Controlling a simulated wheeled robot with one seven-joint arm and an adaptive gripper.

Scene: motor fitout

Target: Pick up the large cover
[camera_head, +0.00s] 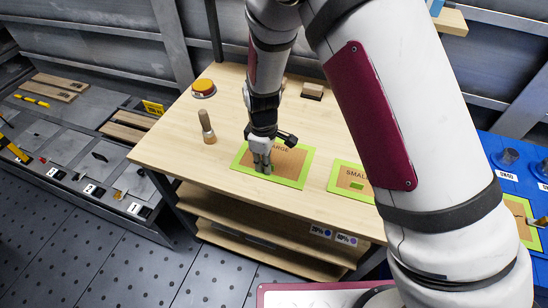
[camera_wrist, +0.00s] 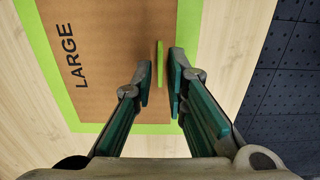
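A flat brown panel marked LARGE (camera_head: 294,160), with a bright green border, lies on the wooden table; I take it for the large cover. It fills the upper left of the wrist view (camera_wrist: 110,85). A thin green strip (camera_wrist: 160,63) stands out on the panel near its edge. My gripper (camera_head: 263,172) is over the front of this panel, pointing down. In the wrist view my gripper (camera_wrist: 160,80) is open, with one finger on each side of the strip and visible gaps. The fingers hide part of the panel.
A similar panel marked SMALL (camera_head: 352,179) lies to the right. A blue surface (camera_head: 508,178) is at the right.

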